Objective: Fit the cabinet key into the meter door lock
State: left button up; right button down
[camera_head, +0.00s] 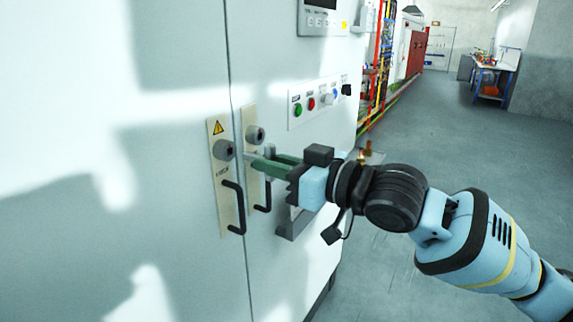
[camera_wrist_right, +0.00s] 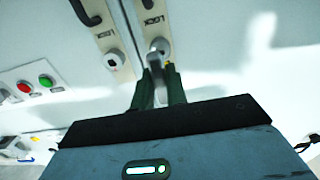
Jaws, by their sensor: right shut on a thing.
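My right gripper (camera_head: 266,162) has green fingers, which also show in the right wrist view (camera_wrist_right: 158,80). It is shut on a small grey key (camera_head: 250,157), whose shaft points left toward the cabinet. Two round grey locks sit on cream plates: a left lock (camera_head: 224,150) and a right lock (camera_head: 255,134). In the right wrist view the key (camera_wrist_right: 156,62) overlaps one lock (camera_wrist_right: 161,46), beside the word LOCK; the other lock (camera_wrist_right: 113,60) is left of it. In the head view the key tip is close to the left lock; I cannot tell whether they touch. My left gripper is out of view.
Black handles (camera_head: 235,208) stick out below the locks, close under my right gripper. A button panel (camera_head: 318,101) with green and red buttons and a display (camera_head: 322,20) are on the cabinet front (camera_head: 180,250). The floor (camera_head: 450,140) to the right is open.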

aim_at(245, 156)
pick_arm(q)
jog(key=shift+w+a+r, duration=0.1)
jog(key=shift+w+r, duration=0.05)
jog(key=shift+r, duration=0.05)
pick_arm(e)
jog(key=shift+x, duration=1.05)
pick_arm(q)
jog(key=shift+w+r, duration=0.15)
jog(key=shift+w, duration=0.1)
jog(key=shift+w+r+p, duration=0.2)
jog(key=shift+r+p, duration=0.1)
jog(key=shift+p, duration=0.05)
pick_arm(e)
jog(key=shift+r, duration=0.1)
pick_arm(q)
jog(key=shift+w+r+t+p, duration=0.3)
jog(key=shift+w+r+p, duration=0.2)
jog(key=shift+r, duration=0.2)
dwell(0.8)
pick_arm(e)
jog(key=shift+x, duration=1.7)
jog(key=c, duration=1.3)
grip_release()
